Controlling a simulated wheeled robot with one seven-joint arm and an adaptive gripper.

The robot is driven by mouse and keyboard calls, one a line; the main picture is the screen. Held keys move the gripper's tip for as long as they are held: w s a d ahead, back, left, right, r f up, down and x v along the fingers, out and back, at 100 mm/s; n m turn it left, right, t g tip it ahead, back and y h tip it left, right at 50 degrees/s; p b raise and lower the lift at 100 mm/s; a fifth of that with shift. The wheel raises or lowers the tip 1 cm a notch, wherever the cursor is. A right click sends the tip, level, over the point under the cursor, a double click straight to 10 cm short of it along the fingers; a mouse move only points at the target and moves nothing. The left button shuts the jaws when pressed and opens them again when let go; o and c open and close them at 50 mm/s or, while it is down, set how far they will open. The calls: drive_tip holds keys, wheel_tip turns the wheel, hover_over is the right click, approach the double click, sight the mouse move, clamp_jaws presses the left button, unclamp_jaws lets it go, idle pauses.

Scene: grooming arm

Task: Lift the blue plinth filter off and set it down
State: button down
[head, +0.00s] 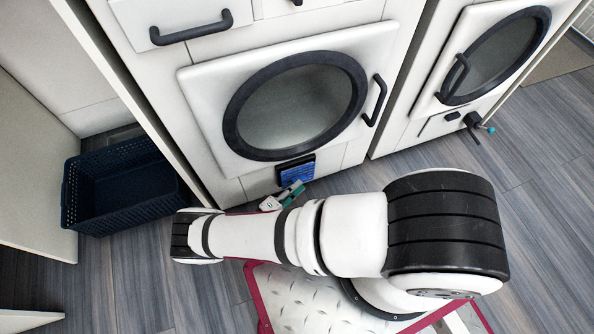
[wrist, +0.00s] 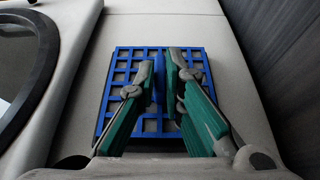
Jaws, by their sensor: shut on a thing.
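The blue plinth filter (head: 297,171) is a square grid at the foot of the white front, below the round door of the left machine. In the wrist view the filter (wrist: 122,66) stands upright against the pale panel, with a raised blue rib in its middle. My gripper (wrist: 165,65) is shut on that rib, its green-padded fingers on either side of it. In the head view my gripper (head: 291,194) reaches the filter from below. The fingers hide part of the grid. I cannot tell whether the filter sits in its opening or is just clear of it.
A dark blue basket (head: 120,190) stands on the floor at the left. The round door (head: 297,105) above is closed. A second machine (head: 480,60) is at the right, with a dark fitting (head: 474,124) low on its front. The grey floor (head: 545,190) at the right is clear.

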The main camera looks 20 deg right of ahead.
drive_tip(key=shift+s, duration=1.35)
drive_tip(key=shift+w+f, duration=0.1)
